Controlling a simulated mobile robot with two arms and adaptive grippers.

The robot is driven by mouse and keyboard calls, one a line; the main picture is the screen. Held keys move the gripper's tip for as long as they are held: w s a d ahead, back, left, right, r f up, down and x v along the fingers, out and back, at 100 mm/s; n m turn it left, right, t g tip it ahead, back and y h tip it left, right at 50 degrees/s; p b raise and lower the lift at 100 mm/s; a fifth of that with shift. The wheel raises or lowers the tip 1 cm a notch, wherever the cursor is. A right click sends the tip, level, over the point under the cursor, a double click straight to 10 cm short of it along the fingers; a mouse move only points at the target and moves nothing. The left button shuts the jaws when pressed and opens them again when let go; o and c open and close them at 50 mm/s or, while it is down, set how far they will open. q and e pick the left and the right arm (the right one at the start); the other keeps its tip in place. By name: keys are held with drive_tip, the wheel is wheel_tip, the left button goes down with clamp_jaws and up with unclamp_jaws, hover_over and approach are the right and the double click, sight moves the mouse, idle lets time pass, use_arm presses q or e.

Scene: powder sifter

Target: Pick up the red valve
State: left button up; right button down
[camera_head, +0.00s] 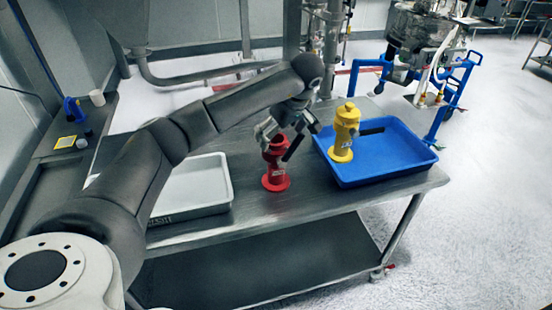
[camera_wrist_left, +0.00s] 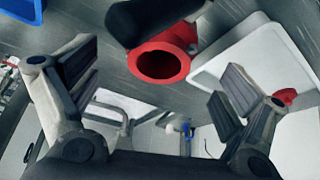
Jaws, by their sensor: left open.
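The red valve (camera_head: 276,178) stands upright on the metal table, between the white tray and the blue tray. Its black handle (camera_head: 294,147) sticks out at the upper right. My left gripper (camera_head: 285,132) is open just above the valve's top and partly covers it. In the left wrist view the valve's round open end (camera_wrist_left: 159,66) faces the camera, between the spread fingers of my left gripper (camera_wrist_left: 158,72). The black handle crosses above it there. I cannot tell whether any finger touches the valve. My right gripper is not in view.
A yellow valve (camera_head: 345,138) with a black handle stands in the blue tray (camera_head: 390,171) at right. A white tray (camera_head: 222,186) lies left of the red valve, partly hidden by my left arm. Bare table (camera_head: 300,192) lies in front of the valve.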

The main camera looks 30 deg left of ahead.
sight(276, 139)
use_arm(q)
drive_tip(key=shift+p+x, duration=0.5)
drive_tip(key=shift+x, duration=1.35)
drive_tip(key=shift+w+r, duration=0.1)
drive_tip(key=c, duration=2.1)
clamp_jaws()
